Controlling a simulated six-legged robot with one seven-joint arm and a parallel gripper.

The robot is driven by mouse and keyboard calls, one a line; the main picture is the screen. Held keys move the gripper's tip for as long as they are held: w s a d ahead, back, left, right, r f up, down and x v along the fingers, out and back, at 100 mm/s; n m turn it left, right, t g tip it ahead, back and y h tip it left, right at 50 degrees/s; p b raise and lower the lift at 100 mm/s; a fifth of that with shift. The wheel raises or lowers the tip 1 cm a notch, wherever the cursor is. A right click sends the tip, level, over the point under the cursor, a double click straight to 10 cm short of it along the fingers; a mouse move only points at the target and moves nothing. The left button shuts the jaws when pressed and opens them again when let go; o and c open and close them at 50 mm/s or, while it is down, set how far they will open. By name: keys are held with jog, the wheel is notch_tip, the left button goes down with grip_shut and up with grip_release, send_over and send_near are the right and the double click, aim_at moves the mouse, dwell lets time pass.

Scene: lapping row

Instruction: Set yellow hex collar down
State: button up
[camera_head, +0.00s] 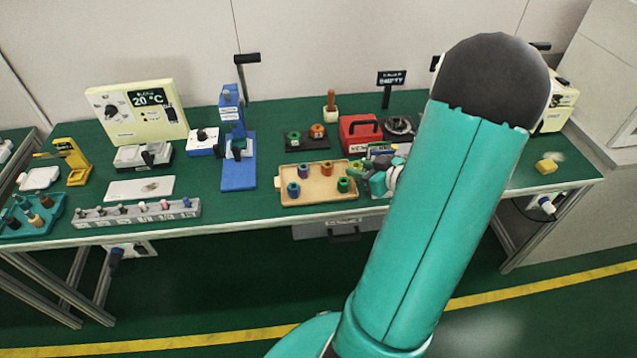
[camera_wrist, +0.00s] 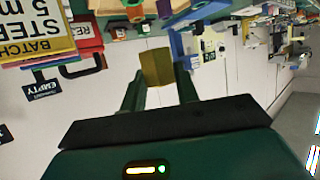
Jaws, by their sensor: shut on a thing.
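The yellow hex collar (camera_wrist: 156,66) is between the two fingers of my gripper (camera_wrist: 159,80) in the wrist view, with my gripper shut on it. In the head view my gripper (camera_head: 374,181) is just right of a light wooden tray (camera_head: 318,170), over the front part of the green bench. The collar cannot be made out there. The tray holds several coloured collars, among them a blue one (camera_head: 293,189), a purple one (camera_head: 304,171) and a green one (camera_head: 343,185). I cannot tell the collar's height above the bench.
A dark plate (camera_head: 320,145) with a green and an orange collar lies behind the tray. A red box (camera_head: 360,134) and an EMPTY sign (camera_head: 391,78) stand behind my gripper. A blue press (camera_head: 238,175) stands left. A yellow block (camera_head: 546,166) lies at the right end.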

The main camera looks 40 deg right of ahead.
jog(key=w+a+f, duration=0.3)
jog(key=w, duration=0.3)
send_over(322, 195)
notch_tip(322, 195, down, 5)
jog(key=shift+s+d+f, duration=0.1)
jog(key=shift+f, duration=1.6)
jog(key=shift+f, duration=0.15)
jog(key=o, duration=0.7)
jog(key=shift+c, duration=0.2)
jog(key=shift+o, duration=0.2)
